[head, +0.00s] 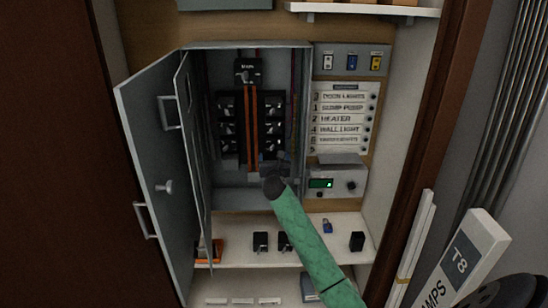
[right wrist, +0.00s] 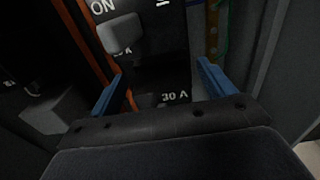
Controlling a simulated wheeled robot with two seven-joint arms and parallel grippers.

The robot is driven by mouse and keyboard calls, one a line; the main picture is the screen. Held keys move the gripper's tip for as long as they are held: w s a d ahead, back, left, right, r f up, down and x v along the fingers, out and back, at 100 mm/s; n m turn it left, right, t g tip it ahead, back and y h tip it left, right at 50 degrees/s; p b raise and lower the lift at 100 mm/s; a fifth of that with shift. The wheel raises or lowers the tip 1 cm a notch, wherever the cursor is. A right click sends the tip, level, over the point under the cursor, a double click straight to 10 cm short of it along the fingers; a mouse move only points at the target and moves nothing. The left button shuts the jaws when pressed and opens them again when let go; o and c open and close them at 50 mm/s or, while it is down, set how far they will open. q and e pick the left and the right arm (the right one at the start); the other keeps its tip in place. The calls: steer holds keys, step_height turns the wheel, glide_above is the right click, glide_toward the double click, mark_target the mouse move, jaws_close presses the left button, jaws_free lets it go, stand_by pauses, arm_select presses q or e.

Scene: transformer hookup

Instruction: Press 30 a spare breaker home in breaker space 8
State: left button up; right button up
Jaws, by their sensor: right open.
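The open panel (head: 196,75) holds two columns of black breakers (head: 275,125) beside copper-coloured bars. My right gripper (head: 272,172) is at the lower end of the right column, its arm coming up from below. In the right wrist view its two blue fingers (right wrist: 162,68) are apart, on either side of a black breaker (right wrist: 160,75) marked 30 A. I cannot tell whether the fingers touch it or how deep it sits. A grey toggle (right wrist: 122,33) and the word ON show above. My gripper hides much of that lowest space in the head view. My left gripper is not in view.
The panel door (head: 150,150) stands open at the left. Black loose breakers (head: 261,241) lie on the shelf (head: 225,256) below. A label board (head: 345,118) and a grey device with a green display (head: 320,184) are at the right.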

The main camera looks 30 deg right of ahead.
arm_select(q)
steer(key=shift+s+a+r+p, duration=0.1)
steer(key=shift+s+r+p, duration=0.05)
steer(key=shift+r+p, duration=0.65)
arm_select(e)
steer(key=v, duration=0.4)
steer(key=shift+s, duration=0.1)
arm_select(q)
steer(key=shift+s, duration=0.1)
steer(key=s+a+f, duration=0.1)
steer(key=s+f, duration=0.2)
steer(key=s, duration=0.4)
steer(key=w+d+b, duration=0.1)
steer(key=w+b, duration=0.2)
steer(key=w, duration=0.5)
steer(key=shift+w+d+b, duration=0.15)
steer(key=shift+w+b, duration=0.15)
steer(key=shift+b, duration=0.1)
arm_select(e)
steer(key=v, duration=0.7)
steer(key=shift+s+a, duration=0.3)
steer(key=shift+f, duration=0.1)
